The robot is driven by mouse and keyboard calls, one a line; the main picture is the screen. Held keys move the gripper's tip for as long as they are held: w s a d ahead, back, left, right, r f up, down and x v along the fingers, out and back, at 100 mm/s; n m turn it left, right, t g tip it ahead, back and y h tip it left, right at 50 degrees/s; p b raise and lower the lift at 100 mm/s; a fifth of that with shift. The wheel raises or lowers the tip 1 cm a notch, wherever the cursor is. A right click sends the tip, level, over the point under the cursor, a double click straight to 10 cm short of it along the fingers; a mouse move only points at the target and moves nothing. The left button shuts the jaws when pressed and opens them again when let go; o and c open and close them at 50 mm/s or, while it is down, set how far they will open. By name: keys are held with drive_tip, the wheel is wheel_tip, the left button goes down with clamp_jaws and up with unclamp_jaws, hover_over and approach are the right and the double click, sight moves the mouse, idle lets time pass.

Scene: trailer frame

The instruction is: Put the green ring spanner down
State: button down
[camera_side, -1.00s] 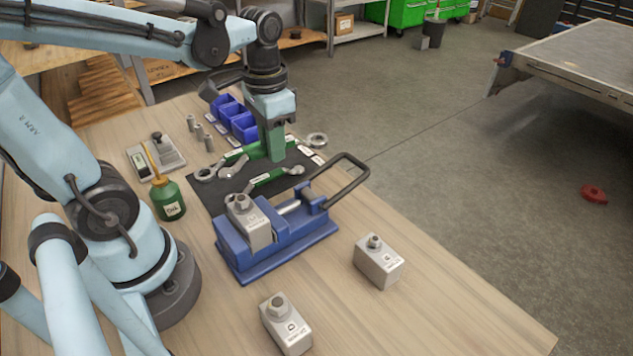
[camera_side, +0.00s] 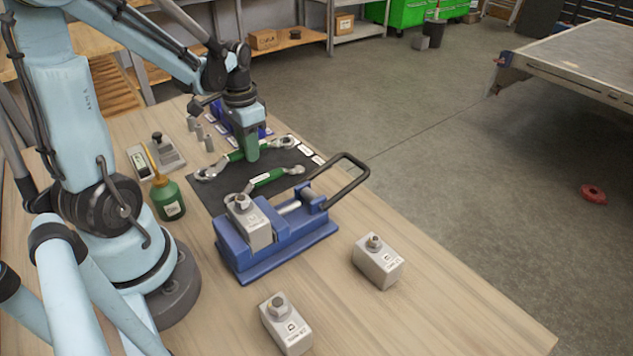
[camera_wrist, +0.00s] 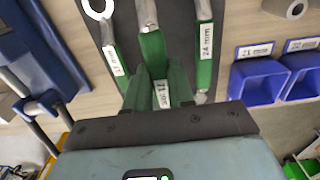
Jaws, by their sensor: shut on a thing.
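My gripper (camera_wrist: 157,78) is shut on a green-handled spanner labelled 21 mm (camera_wrist: 151,48), whose silver shank points up the wrist view. In the side view my gripper (camera_side: 252,156) is over the dark mat (camera_side: 222,194), at its far part. The held spanner sits between two other green-handled spanners, one on the left (camera_wrist: 118,60) and one labelled 24 mm (camera_wrist: 205,55) on the right, roughly parallel to them. In the side view the near spanner (camera_side: 266,178) lies on the mat. I cannot tell whether the held one touches the mat.
A blue vice (camera_side: 285,240) holding a grey block stands in front of the mat. Blue bins (camera_wrist: 258,82) stand beside it. A green oil bottle (camera_side: 168,198) is at the left. Two grey blocks with bolts (camera_side: 378,262) (camera_side: 287,322) stand on the open bench.

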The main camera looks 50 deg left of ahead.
sight(253, 174)
drive_tip(key=shift+f, duration=1.95)
drive_tip(key=shift+f, duration=0.15)
drive_tip(key=c, duration=1)
unclamp_jaws()
wheel_tip(253, 174, up, 12)
drive_tip(key=shift+r, duration=0.1)
drive_tip(key=shift+d+r, duration=0.1)
drive_tip(key=shift+d, duration=0.05)
drive_tip(key=d+t, duration=0.2)
drive_tip(key=d, duration=0.3)
drive_tip(key=w+d+t, duration=0.1)
drive_tip(key=d+t, duration=0.1)
drive_tip(key=d, duration=0.3)
drive_tip(key=d+t, duration=0.3)
drive_tip(key=d, duration=0.2)
drive_tip(key=shift+w+d+r, duration=0.15)
drive_tip(key=shift+d+r, duration=0.15)
drive_tip(key=shift+r, duration=0.1)
